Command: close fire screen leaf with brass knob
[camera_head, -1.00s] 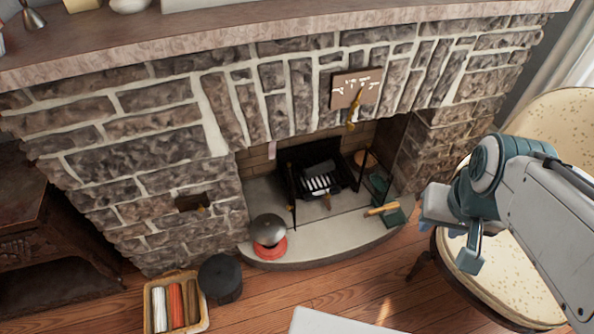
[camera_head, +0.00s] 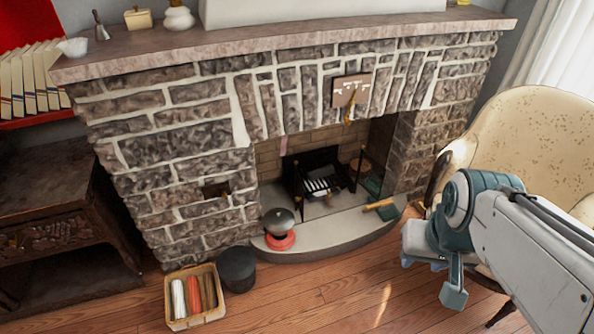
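The fire screen (camera_head: 357,168) appears as thin dark uprights with small brass-coloured tops in front of the black grate in the fireplace opening. Its leaves are too dark and thin to tell how far each stands open. A small brass-coloured spot (camera_head: 330,199) low in front of the grate may be the knob; I cannot be sure. My gripper (camera_head: 428,264) is at the right, in front of the armchair and apart from the screen. Its fingertips are partly hidden and I cannot tell whether they are open.
A red-based pot with a grey lid (camera_head: 279,222) and a green tool with a wooden handle (camera_head: 380,204) are on the curved hearth (camera_head: 325,233). A black bucket (camera_head: 237,268) and a basket (camera_head: 174,313) stand at left. An armchair (camera_head: 520,130) is at right. Wooden floor lies clear in front.

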